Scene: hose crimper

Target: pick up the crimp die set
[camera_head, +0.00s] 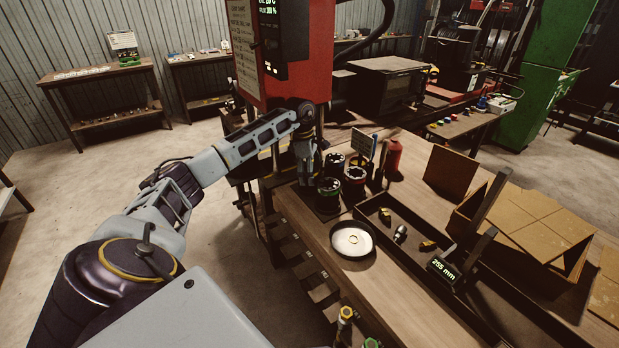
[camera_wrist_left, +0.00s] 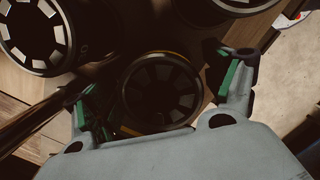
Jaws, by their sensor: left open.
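My left gripper (camera_head: 305,172) points down at the left side of this group. In the left wrist view, a die set (camera_wrist_left: 162,88) with a thin yellow ring lies between the open, green-padded fingers of the left gripper (camera_wrist_left: 160,93). I cannot tell whether the fingers touch it. Another die set (camera_wrist_left: 38,38) stands at the upper left of that view. My right gripper is not in view.
A white round dish (camera_head: 352,240) and a long dark tray (camera_head: 410,262) with small fittings lie in front of the dies. A red bottle (camera_head: 393,155) stands behind them. The red machine (camera_head: 300,75) rises beside my arm. Cardboard boxes (camera_head: 530,225) fill the right.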

